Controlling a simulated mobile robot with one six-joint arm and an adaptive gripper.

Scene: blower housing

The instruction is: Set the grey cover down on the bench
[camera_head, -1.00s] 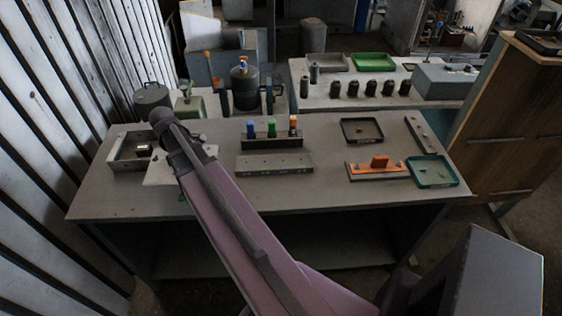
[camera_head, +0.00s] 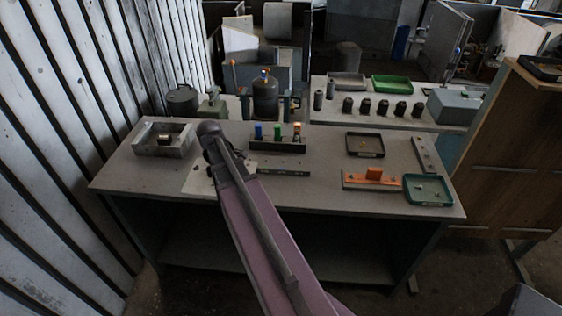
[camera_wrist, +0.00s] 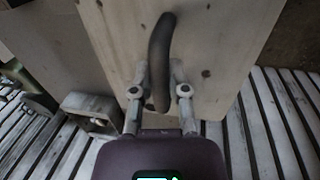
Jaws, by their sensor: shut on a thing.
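The grey cover (camera_head: 200,184) is a pale flat plate over the left part of the bench (camera_head: 330,195), to the right of the open grey housing (camera_head: 150,151). My arm hides part of it. In the wrist view the cover (camera_wrist: 225,45) carries a dark curved handle (camera_wrist: 161,40) and several dark holes. My gripper (camera_wrist: 159,92) is shut on this handle, one finger on each side. In the head view my gripper is hidden behind my arm. I cannot tell whether the cover touches the bench or hangs just above it.
A block with coloured pegs (camera_head: 277,146) and a grey rail (camera_head: 285,173) lie close on the right. Farther right are a dark tray (camera_head: 364,155), an orange fixture (camera_head: 374,176) and a green tray (camera_head: 427,204). A slatted wall (camera_head: 70,110) runs along the left.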

